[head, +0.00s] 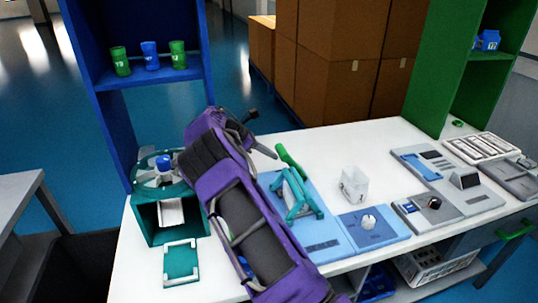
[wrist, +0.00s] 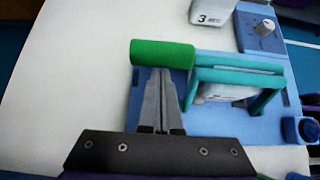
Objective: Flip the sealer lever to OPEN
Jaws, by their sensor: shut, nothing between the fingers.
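The sealer has a blue base (head: 315,238) with a teal frame (head: 304,198) on it. Its lever ends in a green cylindrical grip (head: 290,158), which points up and back in the head view. In the wrist view the green grip (wrist: 162,52) lies across the picture at the left end of the teal frame (wrist: 238,70). My gripper (wrist: 158,72) is shut and empty. Its fingertips are right at the near edge of the green grip; I cannot tell whether they touch. In the head view my gripper (head: 264,150) is just left of the grip.
A blue panel with a dial (head: 368,222) stands right of the sealer. A white cup (head: 354,185) stands behind it, marked "3 SEC" in the wrist view (wrist: 211,14). A teal box (head: 172,222) is at the left. Grey fixtures (head: 440,180) fill the right side.

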